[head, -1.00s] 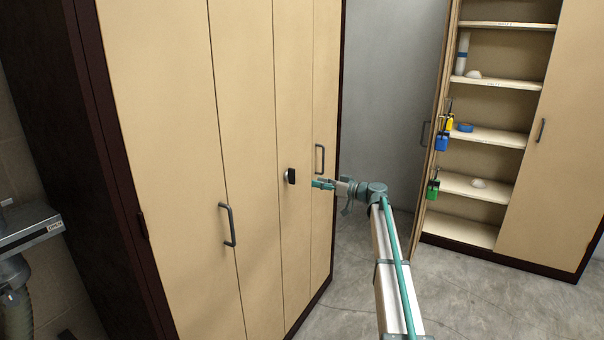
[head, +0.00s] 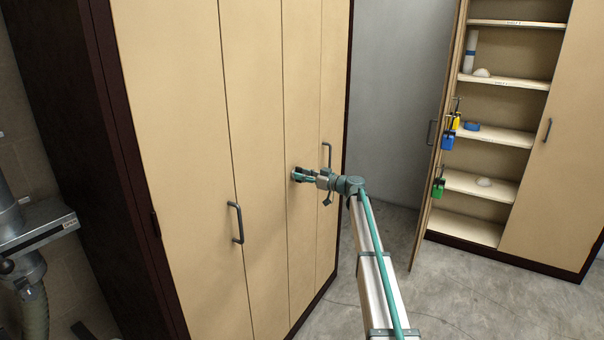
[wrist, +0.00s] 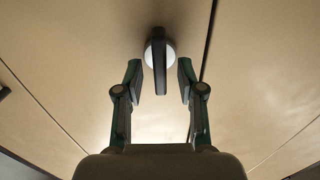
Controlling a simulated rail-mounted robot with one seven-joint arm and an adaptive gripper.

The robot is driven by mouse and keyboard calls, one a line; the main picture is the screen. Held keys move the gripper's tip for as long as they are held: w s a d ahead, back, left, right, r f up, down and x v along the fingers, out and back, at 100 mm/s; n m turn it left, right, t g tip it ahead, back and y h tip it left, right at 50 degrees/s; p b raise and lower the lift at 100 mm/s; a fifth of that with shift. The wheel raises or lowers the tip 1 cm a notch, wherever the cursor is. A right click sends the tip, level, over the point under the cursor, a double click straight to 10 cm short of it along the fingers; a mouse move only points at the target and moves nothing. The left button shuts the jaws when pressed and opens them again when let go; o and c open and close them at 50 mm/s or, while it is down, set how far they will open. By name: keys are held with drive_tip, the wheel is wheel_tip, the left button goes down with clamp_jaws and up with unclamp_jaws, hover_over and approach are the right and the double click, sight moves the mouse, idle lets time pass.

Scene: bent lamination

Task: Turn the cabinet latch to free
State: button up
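The cabinet latch (wrist: 159,62) is a dark flat bar on a round light base on the beige cabinet door. In the wrist view it stands upright, in line with the picture's height. My gripper (wrist: 159,80) is open, with one finger on each side of the latch's lower part; gaps show on both sides, and I see no contact. In the head view my gripper (head: 299,175) is at the door and covers most of the latch.
The tall beige cabinet (head: 185,150) has shut doors with grey handles (head: 236,222) beside the latch. At the right an open cabinet (head: 495,135) holds shelves and hanging padlocks (head: 448,140). Grey floor (head: 460,300) lies clear between them.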

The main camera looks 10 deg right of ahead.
drive_tip(key=shift+w+a, duration=0.25)
drive_tip(key=shift+a, duration=0.05)
drive_tip(key=shift+c, duration=0.3)
clamp_jaws()
drive_tip(key=shift+f+m+b, duration=0.15)
drive_tip(key=shift+m+b, duration=0.25)
drive_tip(key=shift+b, duration=0.3)
drive_tip(key=m+b, duration=0.2)
drive_tip(key=m, duration=0.3)
drive_tip(key=m+b, duration=0.1)
drive_tip(key=m, duration=0.5)
drive_tip(key=m+b, duration=0.2)
drive_tip(key=m, duration=0.4)
drive_tip(key=shift+w+d+f+b, duration=0.15)
drive_tip(key=shift+w+d+b, duration=0.1)
drive_tip(key=shift+b, duration=0.05)
